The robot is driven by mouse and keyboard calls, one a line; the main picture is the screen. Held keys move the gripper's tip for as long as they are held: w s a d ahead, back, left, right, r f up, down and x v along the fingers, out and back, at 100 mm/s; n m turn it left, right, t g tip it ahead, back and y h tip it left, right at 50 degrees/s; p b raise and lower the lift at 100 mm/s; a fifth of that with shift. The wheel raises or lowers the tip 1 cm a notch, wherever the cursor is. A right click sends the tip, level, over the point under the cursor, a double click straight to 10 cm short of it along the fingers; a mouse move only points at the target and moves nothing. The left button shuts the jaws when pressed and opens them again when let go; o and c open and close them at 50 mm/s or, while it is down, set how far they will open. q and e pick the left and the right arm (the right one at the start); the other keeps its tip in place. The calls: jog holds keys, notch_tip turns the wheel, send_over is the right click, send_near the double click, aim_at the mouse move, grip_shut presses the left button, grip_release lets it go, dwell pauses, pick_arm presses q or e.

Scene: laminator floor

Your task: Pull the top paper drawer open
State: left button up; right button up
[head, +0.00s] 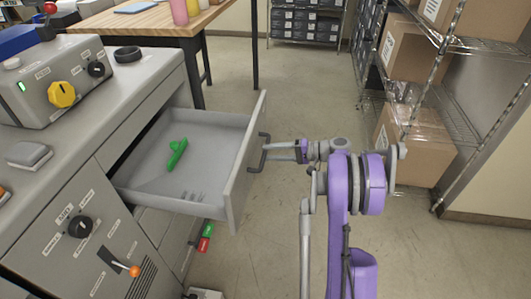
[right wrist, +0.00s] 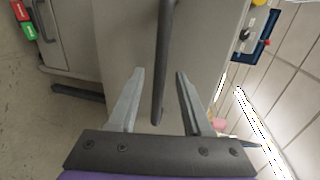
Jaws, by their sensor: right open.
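The top paper drawer (head: 240,165) of the grey cabinet stands well out, with its tray open to view. Its dark bar handle (head: 264,152) is on the front panel. My right gripper (head: 271,152) is at the handle, coming from the right. In the right wrist view, the handle bar (right wrist: 164,45) runs between the two fingers of my right gripper (right wrist: 160,76), with a gap on each side. The fingers are open. A green object (head: 177,153) lies inside the drawer. My left gripper is not in view.
The cabinet top holds a control box with a yellow knob (head: 61,94) and a black ring (head: 128,54). A wooden table (head: 150,22) stands behind. A wire shelf with cardboard boxes (head: 410,47) is at the right. The floor (head: 300,85) beyond the drawer is clear.

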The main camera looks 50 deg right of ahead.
jog(key=v, duration=0.8)
jog(key=shift+s, duration=0.15)
